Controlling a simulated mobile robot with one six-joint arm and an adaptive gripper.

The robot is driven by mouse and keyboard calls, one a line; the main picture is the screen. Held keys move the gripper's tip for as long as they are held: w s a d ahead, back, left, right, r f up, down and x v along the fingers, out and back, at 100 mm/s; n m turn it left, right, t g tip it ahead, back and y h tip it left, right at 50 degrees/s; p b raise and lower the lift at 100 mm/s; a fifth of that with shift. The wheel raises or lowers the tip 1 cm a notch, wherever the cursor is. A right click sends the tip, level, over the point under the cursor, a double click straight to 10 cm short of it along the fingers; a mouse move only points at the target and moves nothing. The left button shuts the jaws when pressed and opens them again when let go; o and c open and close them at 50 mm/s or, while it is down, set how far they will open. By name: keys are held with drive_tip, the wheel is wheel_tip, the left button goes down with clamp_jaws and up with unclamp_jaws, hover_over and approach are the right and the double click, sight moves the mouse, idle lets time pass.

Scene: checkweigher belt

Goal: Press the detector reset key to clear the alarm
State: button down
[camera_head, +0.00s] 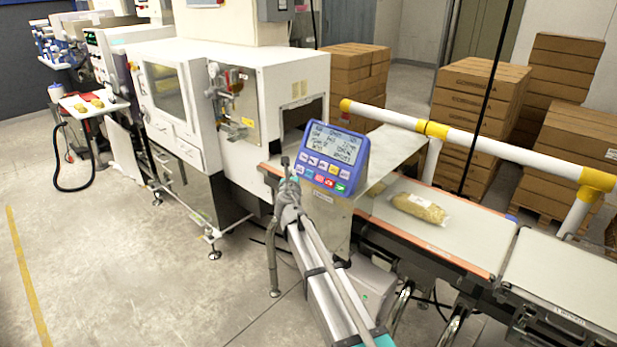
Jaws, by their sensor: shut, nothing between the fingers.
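The blue detector control panel (348,169) stands tilted above the near side of the belt, its face towards me. Its upper part is a lit grey screen (335,142) with lines of dark text too small to read. Below are two rows of small coloured keys; the lower row has red ones (319,179) and a green one (341,188) at the right end. I cannot read which is the reset key. My gripper (285,162) is shut and empty, its tip just left of the panel's lower left edge in the picture. I cannot tell whether it touches.
A bagged product (420,208) lies on the belt (465,227) right of the panel. A white and yellow guard rail (480,145) runs behind it. A white machine housing (285,75) stands left. Stacked cartons (478,110) fill the back right.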

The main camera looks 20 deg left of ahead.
sight(307, 171)
drive_tip(key=shift+w+d+f+b, duration=0.3)
drive_tip(key=shift+w+f+b, duration=0.15)
drive_tip(key=shift+w, duration=0.3)
drive_tip(key=shift+w+d+f+b, duration=0.3)
drive_tip(key=shift+w+f, duration=0.1)
drive_tip(key=shift+w, duration=0.4)
drive_tip(key=shift+w+d+f+b, duration=0.3)
drive_tip(key=shift+w+f+b, duration=0.15)
drive_tip(key=shift+w, duration=0.3)
drive_tip(key=shift+w+d, duration=0.15)
drive_tip(key=shift+w, duration=0.05)
drive_tip(key=shift+w+f, duration=0.1)
drive_tip(key=shift+f, duration=0.05)
drive_tip(key=shift+w+d+f, duration=0.1)
drive_tip(key=shift+w+d, duration=0.1)
drive_tip(key=shift+w, duration=0.05)
drive_tip(key=shift+w+d+f+b, duration=0.15)
drive_tip(key=shift+w+b, duration=0.2)
idle(0.7)
drive_tip(key=shift+s, duration=0.2)
drive_tip(key=shift+s+a+r+p, duration=0.35)
drive_tip(key=shift+s+p, duration=0.05)
drive_tip(key=shift+s, duration=0.1)
drive_tip(key=shift+s+r, duration=0.1)
idle(0.5)
